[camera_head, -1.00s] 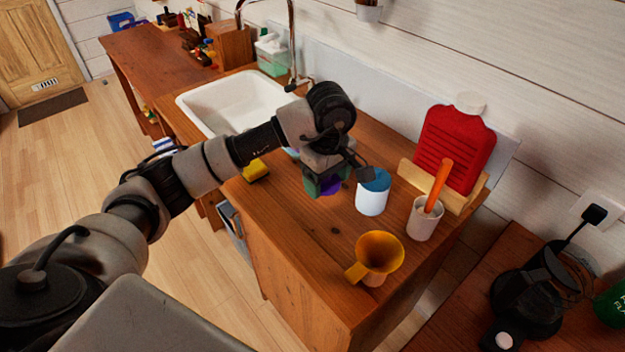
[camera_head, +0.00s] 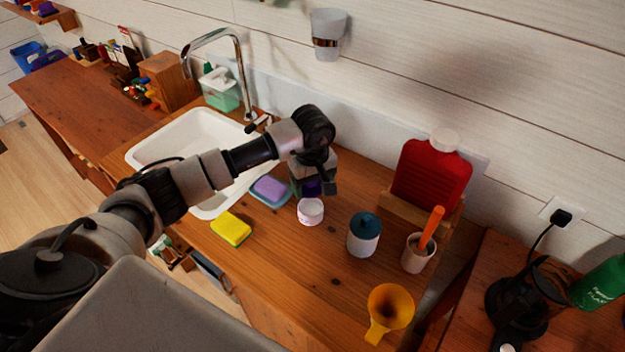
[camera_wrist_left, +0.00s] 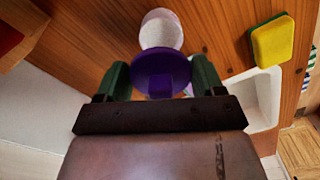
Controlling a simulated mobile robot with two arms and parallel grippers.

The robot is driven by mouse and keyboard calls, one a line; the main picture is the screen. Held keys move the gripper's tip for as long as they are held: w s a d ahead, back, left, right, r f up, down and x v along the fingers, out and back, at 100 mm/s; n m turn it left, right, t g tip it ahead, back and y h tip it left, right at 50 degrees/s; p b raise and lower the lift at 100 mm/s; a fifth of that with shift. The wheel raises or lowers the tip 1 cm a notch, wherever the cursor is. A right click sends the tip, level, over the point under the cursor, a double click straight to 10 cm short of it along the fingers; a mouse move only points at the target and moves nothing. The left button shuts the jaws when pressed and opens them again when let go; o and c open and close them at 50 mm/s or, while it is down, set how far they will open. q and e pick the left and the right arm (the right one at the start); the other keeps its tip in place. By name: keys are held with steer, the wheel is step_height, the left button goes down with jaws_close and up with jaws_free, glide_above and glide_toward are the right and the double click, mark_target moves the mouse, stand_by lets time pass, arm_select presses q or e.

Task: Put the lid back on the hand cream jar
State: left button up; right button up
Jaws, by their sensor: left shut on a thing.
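The hand cream jar (camera_head: 310,211) is a small pale pink-white pot standing without a lid on the wooden counter. In the left wrist view, its round white top (camera_wrist_left: 161,28) lies just beyond the lid. My left gripper (camera_head: 314,186) is shut on the purple lid (camera_wrist_left: 160,72), held by its edges between the green fingers. In the head view, the lid and fingers are just behind the jar and partly hidden by dark gripper parts. The lid is apart from the jar. My right gripper is not in view.
A white container with a teal top (camera_head: 363,234), a cup with an orange-handled tool (camera_head: 418,255) and a yellow funnel (camera_head: 390,308) stand to the right. The front counter is clear.

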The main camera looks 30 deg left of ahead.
arm_select(q)
steer(key=shift+f, duration=0.4)
steer(key=shift+f+b, duration=0.3)
steer(key=shift+f, duration=0.05)
step_height(320, 180, down, 4)
steer(key=shift+a+r+b, duration=0.1)
steer(key=shift+r+b, duration=0.1)
steer(key=shift+b, duration=0.95)
steer(key=shift+f+b, duration=0.45)
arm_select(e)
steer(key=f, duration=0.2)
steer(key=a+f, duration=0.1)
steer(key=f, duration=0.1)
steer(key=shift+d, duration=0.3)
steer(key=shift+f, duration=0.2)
arm_select(q)
steer(key=shift+r+b, duration=0.1)
steer(key=shift+b, duration=0.35)
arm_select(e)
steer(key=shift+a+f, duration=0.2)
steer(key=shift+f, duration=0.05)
arm_select(q)
steer(key=shift+f+b, duration=0.2)
steer(key=shift+b, duration=0.5)
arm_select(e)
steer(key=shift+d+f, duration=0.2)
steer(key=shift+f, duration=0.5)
